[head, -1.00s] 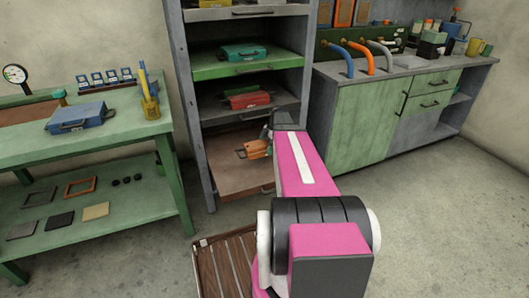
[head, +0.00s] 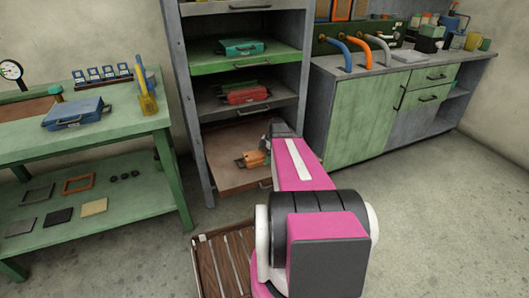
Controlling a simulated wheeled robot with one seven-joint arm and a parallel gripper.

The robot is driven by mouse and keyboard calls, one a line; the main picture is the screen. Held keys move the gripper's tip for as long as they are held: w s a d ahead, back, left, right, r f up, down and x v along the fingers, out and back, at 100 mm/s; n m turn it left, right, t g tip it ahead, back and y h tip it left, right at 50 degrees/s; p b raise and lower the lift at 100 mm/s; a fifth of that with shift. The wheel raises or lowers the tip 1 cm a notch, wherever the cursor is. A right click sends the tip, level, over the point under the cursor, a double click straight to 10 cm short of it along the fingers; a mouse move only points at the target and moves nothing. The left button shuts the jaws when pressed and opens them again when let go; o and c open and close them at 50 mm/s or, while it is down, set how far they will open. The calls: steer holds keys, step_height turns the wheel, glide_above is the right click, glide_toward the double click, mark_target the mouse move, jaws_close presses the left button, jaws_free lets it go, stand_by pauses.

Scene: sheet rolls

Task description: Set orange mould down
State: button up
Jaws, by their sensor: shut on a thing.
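The orange mould (head: 256,159) is low in the cabinet, over the brown pull-out bottom shelf (head: 228,179). My gripper (head: 266,150) is at the mould's right side, shut on it; my pink arm hides most of the fingers. The mould looks roughly level and very close to the shelf surface; I cannot tell whether it touches. A small dark part shows at its left edge.
Above are a red mould (head: 247,95) on the grey shelf and a teal mould (head: 240,47) on the green shelf. The cabinet's left post (head: 187,105) stands beside the bottom shelf. The shelf's front left is bare. A green workbench (head: 110,130) stands left.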

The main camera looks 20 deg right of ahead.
stand_by(0.3)
steer(key=o, duration=1.4)
steer(key=shift+r, duration=0.1)
steer(key=v, duration=1.1)
steer(key=shift+d+r, duration=0.15)
steer(key=shift+r, duration=0.15)
steer(key=shift+s+a+f+m+h, duration=0.15)
steer(key=shift+s+a+m+h, duration=0.6)
steer(key=shift+s+a+m, duration=2.75)
steer(key=shift+s+a+f+m+h, duration=0.2)
steer(key=shift+s+a+m+h, duration=0.5)
steer(key=shift+s+a+m, duration=2.85)
steer(key=shift+s+a+f+m+h, duration=0.15)
steer(key=shift+s+a+m+h, duration=0.6)
steer(key=shift+s+a+m, duration=2.75)
steer(key=w+a+n, duration=0.2)
steer(key=shift+w+a+n, duration=0.15)
steer(key=shift+a+n, duration=0.05)
steer(key=shift+n, duration=0.15)
